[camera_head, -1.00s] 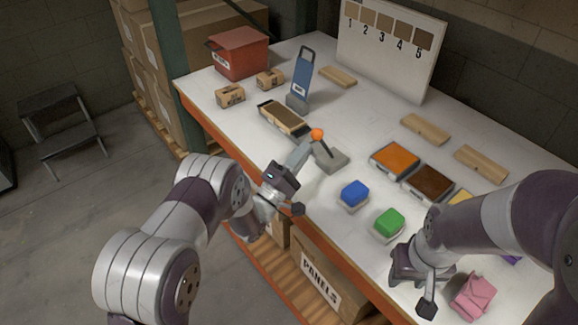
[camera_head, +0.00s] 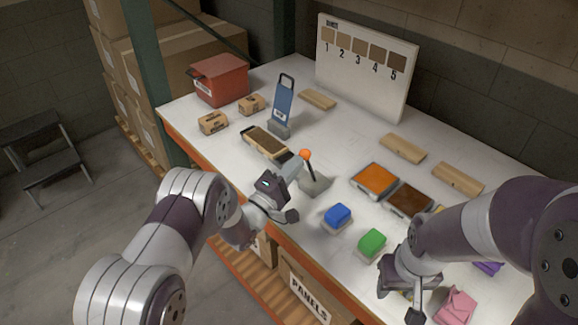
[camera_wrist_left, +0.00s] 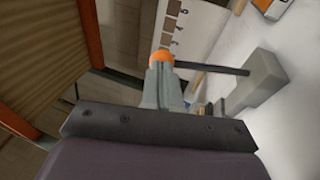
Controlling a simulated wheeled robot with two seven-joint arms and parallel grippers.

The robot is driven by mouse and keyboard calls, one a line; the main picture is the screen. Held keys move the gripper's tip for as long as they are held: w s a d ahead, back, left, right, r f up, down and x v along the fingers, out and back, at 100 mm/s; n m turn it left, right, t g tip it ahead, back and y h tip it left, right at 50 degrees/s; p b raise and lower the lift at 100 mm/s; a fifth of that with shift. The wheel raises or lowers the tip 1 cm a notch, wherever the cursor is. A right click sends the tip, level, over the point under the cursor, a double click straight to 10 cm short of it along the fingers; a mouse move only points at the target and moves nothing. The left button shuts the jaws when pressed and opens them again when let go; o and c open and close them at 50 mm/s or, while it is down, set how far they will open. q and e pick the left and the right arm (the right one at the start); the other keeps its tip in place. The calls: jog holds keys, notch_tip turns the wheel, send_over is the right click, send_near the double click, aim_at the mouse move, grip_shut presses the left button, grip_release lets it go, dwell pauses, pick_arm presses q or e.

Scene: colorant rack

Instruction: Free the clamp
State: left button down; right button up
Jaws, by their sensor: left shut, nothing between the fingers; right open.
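The clamp shows as an upright dark lever (camera_head: 310,168) with an orange knob (camera_head: 305,154) on a grey base (camera_head: 320,187), near the table's front edge. In the left wrist view the orange knob (camera_wrist_left: 162,57) lies just beyond my fingertips, with the dark lever (camera_wrist_left: 215,68) running right to the grey base (camera_wrist_left: 262,82). My left gripper (camera_head: 292,168) is shut and empty, its tips close to the knob; I cannot tell whether they touch. My right gripper (camera_head: 400,296) is open and empty near the front right of the table.
A long tray with a brown panel (camera_head: 265,140) lies left of the clamp. A blue block (camera_head: 338,215) and green block (camera_head: 372,242) stand to its right, with orange (camera_head: 375,179) and brown (camera_head: 408,199) pads behind. A blue upright tool (camera_head: 283,102) stands further back.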

pick_arm(q)
jog(key=w+d+r+g+y+p, duration=0.1)
jog(key=d+g+p, duration=0.1)
jog(key=p, duration=0.1)
jog(key=w+d+r+g+y+p, duration=0.1)
jog(key=w+r+p, duration=0.1)
jog(key=p, duration=0.1)
jog(key=shift+w+d+r+m+g, duration=0.3)
jog(key=shift+d+m+g, duration=0.1)
jog(key=w+d+g+y+p, duration=0.1)
jog(key=w+d+g+y, duration=0.1)
jog(key=w+d, duration=0.2)
jog(key=shift+w+d+f+p, duration=0.3)
jog(key=shift+w+d+p, duration=0.05)
jog(key=shift+w+p, duration=0.05)
jog(key=shift+r, duration=0.1)
